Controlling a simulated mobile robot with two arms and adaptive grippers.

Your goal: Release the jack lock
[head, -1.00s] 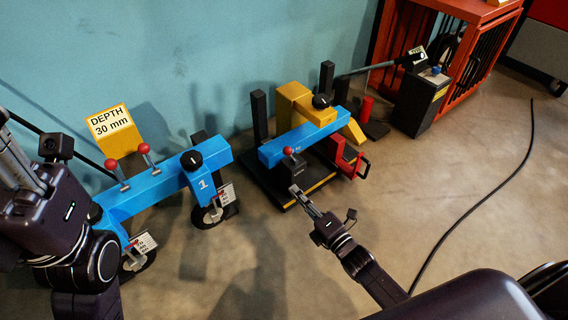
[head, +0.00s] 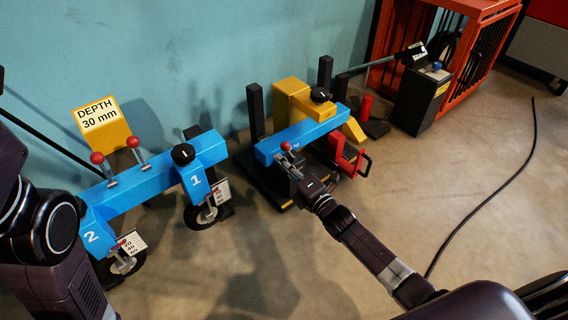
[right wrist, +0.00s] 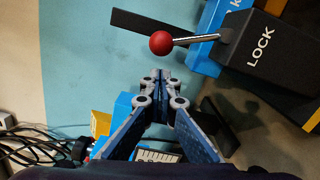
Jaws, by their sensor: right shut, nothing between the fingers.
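The jack lock is a black block (right wrist: 245,60) marked LOCK with a metal lever ending in a red ball (right wrist: 161,43). In the head view the red ball (head: 285,146) shows at the near end of the right blue beam (head: 310,133), and my gripper hides most of the block. My right gripper (head: 283,157) is shut and empty close to the ball. In the right wrist view its closed fingertips (right wrist: 160,74) point at the ball, with a small apparent gap. My left arm shows at the left edge, but its gripper is out of frame.
A blue two-wheeled frame (head: 150,180) with red-ball levers and a yellow DEPTH 30 mm block (head: 103,122) stands left. A red handle (head: 350,160), black box (head: 420,98) and orange cage (head: 450,50) stand right. A cable (head: 490,195) crosses open floor.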

